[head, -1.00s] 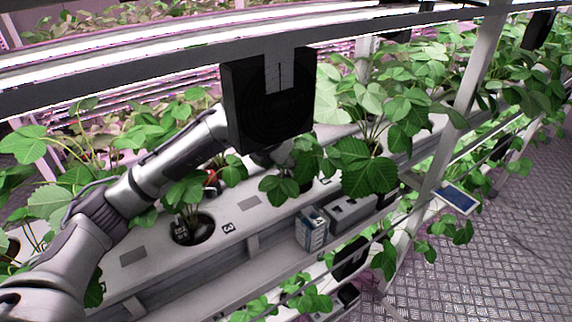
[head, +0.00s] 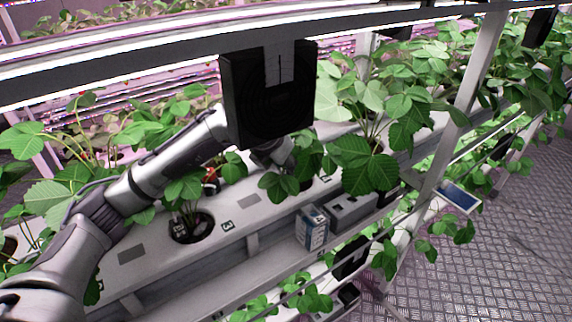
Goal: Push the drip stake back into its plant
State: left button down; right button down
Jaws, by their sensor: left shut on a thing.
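My left gripper (head: 278,158) shows only in part, low behind the black hanging box, among the leaves of a strawberry plant (head: 280,186) on the white trough (head: 250,205). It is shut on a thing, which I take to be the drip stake. The stake and the fingertips are hidden by the box and leaves. Another plant in a round black pot (head: 192,227) sits nearer, beside a number label (head: 227,226). My right gripper is not in view.
The black box (head: 268,105) hangs from the lamp rail (head: 150,55) just over my left wrist. A leafy plant (head: 365,160) stands right of the gripper. A small carton (head: 313,230) and a grey box (head: 352,212) sit below, by a rack post (head: 455,120).

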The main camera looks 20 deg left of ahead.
aim_at(286, 176)
pick_arm(q)
jog(key=shift+f+b, duration=1.4)
jog(key=shift+f, duration=0.25)
jog(key=c, duration=0.9)
grip_release()
jog(key=shift+r, duration=0.15)
jog(key=shift+o, duration=0.2)
jog(key=o, duration=0.4)
jog(key=shift+r+p, duration=1.55)
jog(key=shift+r, duration=1.45)
jog(key=shift+d, duration=0.1)
